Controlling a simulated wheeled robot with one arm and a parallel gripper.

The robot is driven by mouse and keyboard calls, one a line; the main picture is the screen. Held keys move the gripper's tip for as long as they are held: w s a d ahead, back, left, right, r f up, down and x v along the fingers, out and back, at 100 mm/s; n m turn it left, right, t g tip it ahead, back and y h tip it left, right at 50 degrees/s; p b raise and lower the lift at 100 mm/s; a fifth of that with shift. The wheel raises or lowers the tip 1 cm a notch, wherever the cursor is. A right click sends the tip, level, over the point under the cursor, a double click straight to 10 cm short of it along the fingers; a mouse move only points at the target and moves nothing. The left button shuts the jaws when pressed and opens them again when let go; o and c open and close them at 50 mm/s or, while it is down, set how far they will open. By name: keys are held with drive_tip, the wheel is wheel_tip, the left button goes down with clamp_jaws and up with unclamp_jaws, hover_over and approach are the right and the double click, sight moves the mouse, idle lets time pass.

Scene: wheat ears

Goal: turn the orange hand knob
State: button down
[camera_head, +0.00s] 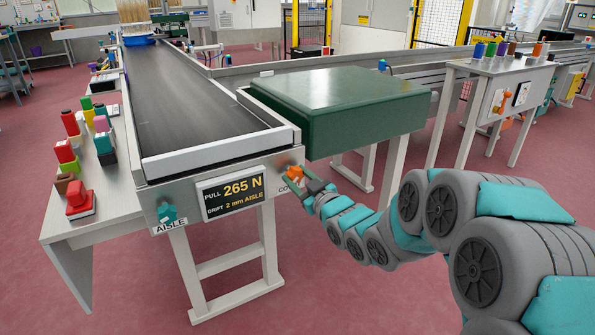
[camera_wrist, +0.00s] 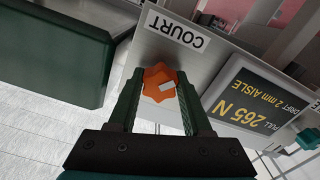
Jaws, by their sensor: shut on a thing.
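The orange hand knob (camera_head: 293,173) is on the end plate of the conveyor, beside the dark display. In the wrist view the orange knob (camera_wrist: 158,84) has a lobed shape and a pale mark on its face, under a label reading COURT. My gripper (camera_head: 301,183) reaches it from the right. In the wrist view the two green fingers of my gripper (camera_wrist: 160,88) stand on either side of the knob and are shut on it. The display (camera_head: 231,194) reads PULL 265 N and DRIFT 2 mm AISLE; it also shows upside down in the wrist view (camera_wrist: 262,100).
A teal knob (camera_head: 167,213) labelled AISLE is at the plate's left end. The dark conveyor belt (camera_head: 190,95) runs back from the plate. A green box-like cover (camera_head: 340,105) stands right of it. Stamps stand on the left table (camera_head: 125,205).

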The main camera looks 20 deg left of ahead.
drive_tip(key=shift+m+p, duration=0.85)
drive_tip(key=shift+m, duration=1.15)
drive_tip(key=shift+c, duration=1.6)
unclamp_jaws()
drive_tip(key=v, duration=0.7)
drive_tip(key=shift+s+d+b, duration=0.2)
drive_tip(key=shift+s+b, duration=0.15)
drive_tip(key=shift+d, duration=0.1)
